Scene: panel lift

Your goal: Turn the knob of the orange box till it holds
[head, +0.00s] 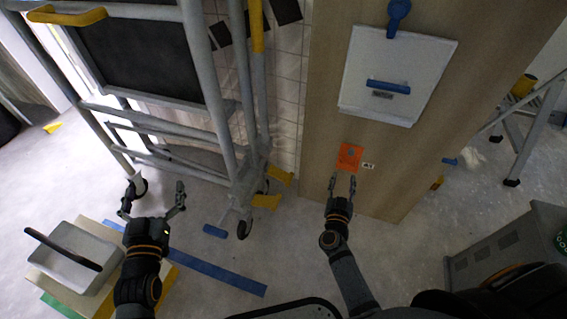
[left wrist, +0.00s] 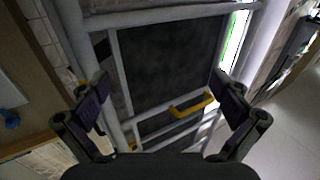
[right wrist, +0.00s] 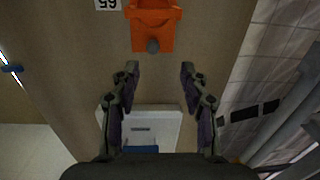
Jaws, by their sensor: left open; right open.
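The orange box (head: 350,156) is mounted low on the wooden wall panel. My left gripper (head: 152,200) is open and empty, away to the left above the floor. In its wrist view its fingers (left wrist: 160,85) hold nothing.
A white panel (head: 370,107) with a blue handle (head: 388,87) is on the wooden board (head: 323,110) above the box. A small number label (head: 368,165) is beside the box. A wheeled scaffold frame (head: 205,75) stands left.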

